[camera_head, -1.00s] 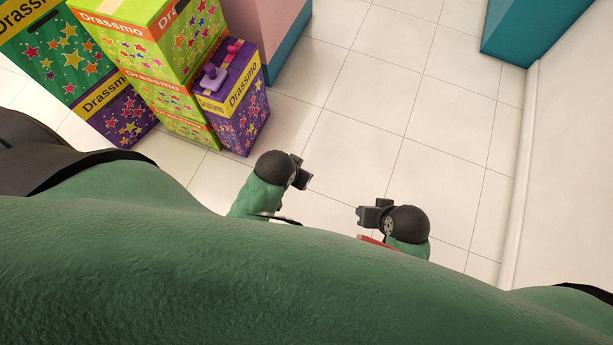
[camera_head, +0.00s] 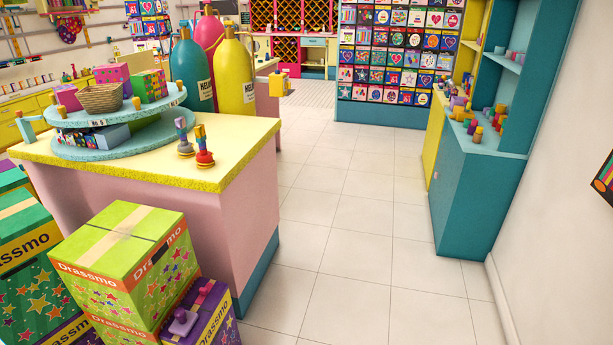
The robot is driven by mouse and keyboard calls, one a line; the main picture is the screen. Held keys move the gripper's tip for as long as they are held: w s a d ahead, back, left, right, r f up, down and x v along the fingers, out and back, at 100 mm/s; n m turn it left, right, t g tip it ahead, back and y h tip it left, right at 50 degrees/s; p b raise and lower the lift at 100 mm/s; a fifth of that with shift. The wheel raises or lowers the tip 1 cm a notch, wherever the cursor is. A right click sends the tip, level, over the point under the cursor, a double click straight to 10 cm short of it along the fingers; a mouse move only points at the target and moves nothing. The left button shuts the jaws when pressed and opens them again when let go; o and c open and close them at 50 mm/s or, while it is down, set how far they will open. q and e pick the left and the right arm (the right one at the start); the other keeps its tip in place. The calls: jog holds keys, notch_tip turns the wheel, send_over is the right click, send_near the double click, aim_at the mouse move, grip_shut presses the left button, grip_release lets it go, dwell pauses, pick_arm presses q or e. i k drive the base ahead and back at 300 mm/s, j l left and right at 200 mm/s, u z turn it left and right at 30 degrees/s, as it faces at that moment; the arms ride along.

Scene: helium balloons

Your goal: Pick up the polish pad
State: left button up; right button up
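I cannot tell for sure which thing is the polish pad. A small purple object with a knob-like handle (camera_head: 183,322) rests on top of the purple box (camera_head: 218,322) at the bottom left. A smaller dark magenta object (camera_head: 206,288) lies just behind it on the same box. Both of my grippers are out of view.
Green Drassmo boxes (camera_head: 125,250) are stacked beside the purple box. A teal shelf unit (camera_head: 480,195) stands right. Tiled floor (camera_head: 350,240) between is clear.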

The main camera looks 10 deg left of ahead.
aim_at(185, 320)
jog(key=u, duration=1.3)
jog(key=i+l+u, duration=0.15)
jog(key=l, duration=0.85)
jog(key=l+u, duration=0.2)
jog(key=l, duration=0.85)
jog(key=u, duration=1.6)
jog(key=i+l, duration=0.05)
